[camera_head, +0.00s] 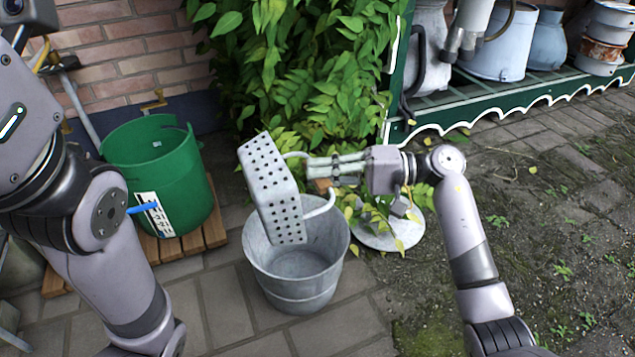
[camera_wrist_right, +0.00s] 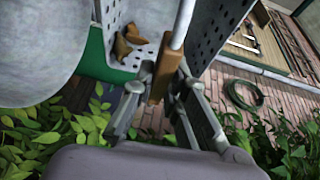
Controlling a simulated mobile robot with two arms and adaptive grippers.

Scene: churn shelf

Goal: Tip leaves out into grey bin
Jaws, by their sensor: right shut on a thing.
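A pale grey perforated basket (camera_head: 268,185) hangs strongly tilted above the grey bin (camera_head: 300,290), which stands upright on the paving. My right gripper (camera_head: 322,168) is to the right of the basket and shut on its brown handle grip (camera_wrist_right: 159,72). In the right wrist view, a few brown leaves (camera_wrist_right: 127,45) lie against the perforated basket (camera_wrist_right: 205,45). The basket hides part of the bin's mouth, and I see no leaves inside the bin. My left arm shows at the left, but its gripper is out of view.
A green tub (camera_head: 160,170) stands on a wooden pallet (camera_head: 200,238) to the bin's left. A round grey lid-like disc (camera_head: 388,235) lies right of the bin. A leafy climber (camera_head: 320,75) hangs behind. A green shelf (camera_head: 470,112) holds metal churns (camera_head: 497,45).

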